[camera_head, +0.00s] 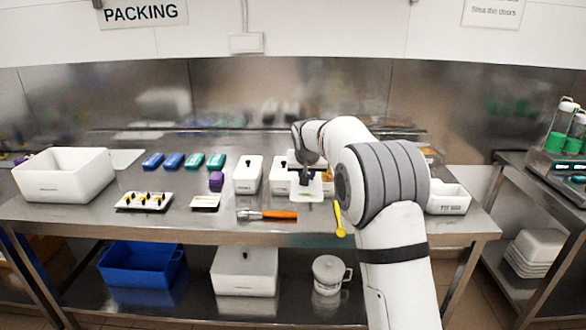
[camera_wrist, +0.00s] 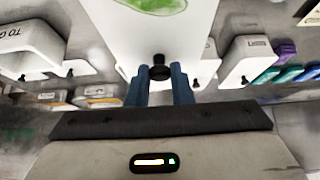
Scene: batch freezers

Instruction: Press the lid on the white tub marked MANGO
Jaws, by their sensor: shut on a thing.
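My gripper (camera_wrist: 160,82) is shut on a small black knob (camera_wrist: 158,68). A white piece (camera_wrist: 165,35) with a green patch fills the upper middle of the wrist view, directly behind the knob. I cannot tell whether lid and tub touch. White tubs with black knobs stand to its left, one (camera_head: 248,175) clear of it and one (camera_head: 281,176) close beside it. No MANGO mark is readable; my arm hides part of this area.
An orange-handled tool (camera_head: 272,214) and a yellow spoon (camera_head: 339,222) lie near the front edge. A large white bin (camera_head: 64,178), blue and green packs (camera_head: 173,160) and a tray (camera_head: 145,201) are left. A white container (camera_head: 448,199) is right of my arm.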

